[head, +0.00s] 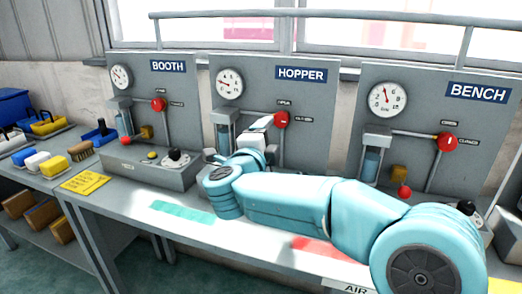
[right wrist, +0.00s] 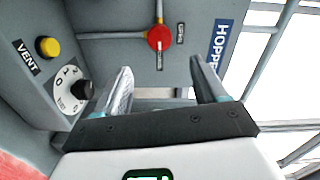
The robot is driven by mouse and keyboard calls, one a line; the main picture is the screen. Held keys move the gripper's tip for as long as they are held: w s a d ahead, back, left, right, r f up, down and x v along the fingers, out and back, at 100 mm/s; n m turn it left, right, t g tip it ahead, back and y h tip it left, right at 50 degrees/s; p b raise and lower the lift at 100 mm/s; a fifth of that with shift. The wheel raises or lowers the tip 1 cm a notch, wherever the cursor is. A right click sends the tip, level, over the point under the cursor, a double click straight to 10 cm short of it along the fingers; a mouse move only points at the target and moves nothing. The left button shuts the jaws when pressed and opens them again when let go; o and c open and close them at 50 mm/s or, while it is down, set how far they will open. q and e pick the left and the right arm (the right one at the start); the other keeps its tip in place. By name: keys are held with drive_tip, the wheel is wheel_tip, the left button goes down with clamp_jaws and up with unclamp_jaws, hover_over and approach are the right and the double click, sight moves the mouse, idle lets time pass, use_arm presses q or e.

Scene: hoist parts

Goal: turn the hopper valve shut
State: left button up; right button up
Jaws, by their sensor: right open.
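The hopper valve (head: 281,119) is a round red knob on the grey panel marked HOPPER. In the right wrist view, the red knob (right wrist: 159,39) is beyond the fingertips, near the top, with small label plates beside it. A yellow mark shows next to the knob; I cannot tell the valve's exact setting. My right gripper (head: 266,123) is just left of the knob in the head view, partly hidden by my arm. In the wrist view its two fingers (right wrist: 163,78) are spread with nothing between them, apart from the knob. My left gripper is out of view.
The BOOTH panel (head: 150,82) stands left and the BENCH panel (head: 435,95) right, each with a red valve. Near the gripper are a yellow VENT button (right wrist: 48,47) and a black dial knob (right wrist: 80,89). Brushes and blocks lie on the left bench.

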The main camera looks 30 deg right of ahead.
drive_tip(key=v, duration=0.5)
drive_tip(key=shift+s+a, duration=0.15)
